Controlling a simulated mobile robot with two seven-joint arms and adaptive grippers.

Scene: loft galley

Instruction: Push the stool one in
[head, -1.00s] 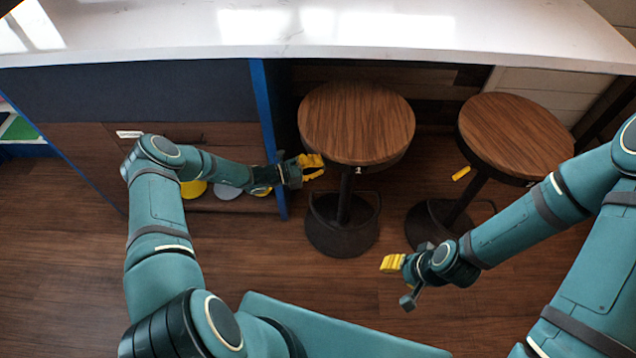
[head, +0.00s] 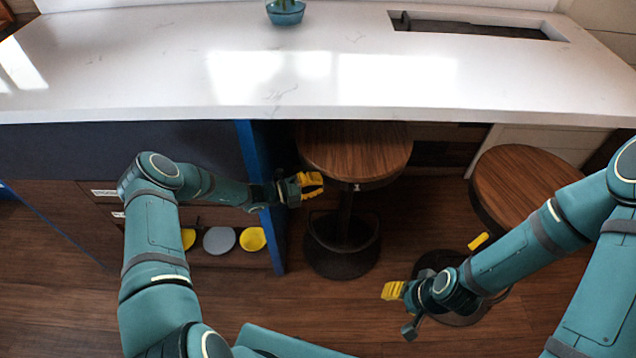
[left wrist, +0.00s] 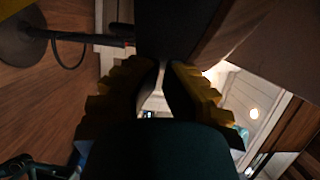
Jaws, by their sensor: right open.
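The right stool (head: 520,180) stands out to the right, partly behind my right arm. My left gripper (head: 312,186) is open and empty beside the left stool's seat edge, just below it; contact cannot be told. The left wrist view shows its fingers (left wrist: 158,95) apart with nothing between them. My right gripper (head: 396,291) is open and empty, low in front of the right stool.
A blue panel (head: 258,190) ends the cabinet just left of my left gripper. Yellow and grey dishes (head: 220,240) sit on a low shelf.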

